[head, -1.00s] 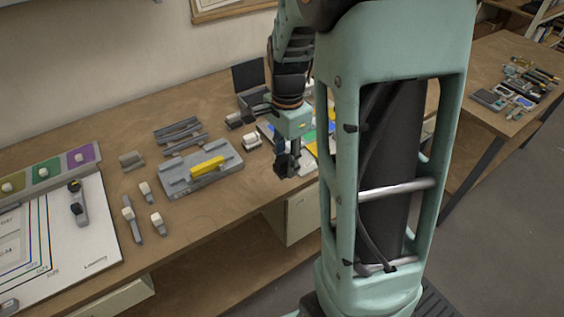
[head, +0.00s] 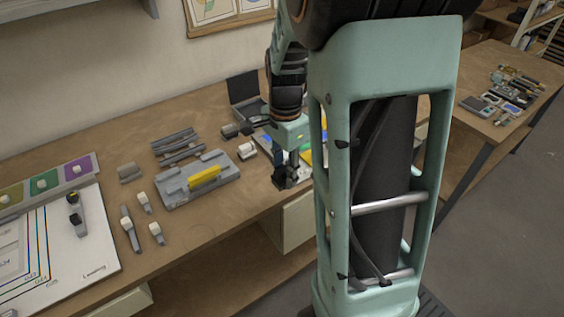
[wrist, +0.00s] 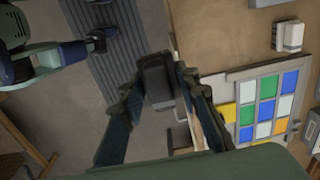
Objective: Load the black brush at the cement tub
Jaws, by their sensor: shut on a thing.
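My gripper (head: 286,182) hangs low near the table's front edge in the head view. In the wrist view its fingers (wrist: 160,92) are closed on a dark block-like thing, which I take to be the black brush (wrist: 156,76). Its bristles cannot be made out. Floor shows beneath it in the wrist view. A dark open case (head: 244,92) stands behind the gripper, partly hidden by my arm. I cannot clearly identify the cement tub.
A panel of coloured glass squares (wrist: 268,105) lies on the table beside the gripper. A grey tray with a yellow handle (head: 205,177), small white-topped tools (head: 155,230) and a white pattern board (head: 95,235) lie left. A second table (head: 490,70) stands at right.

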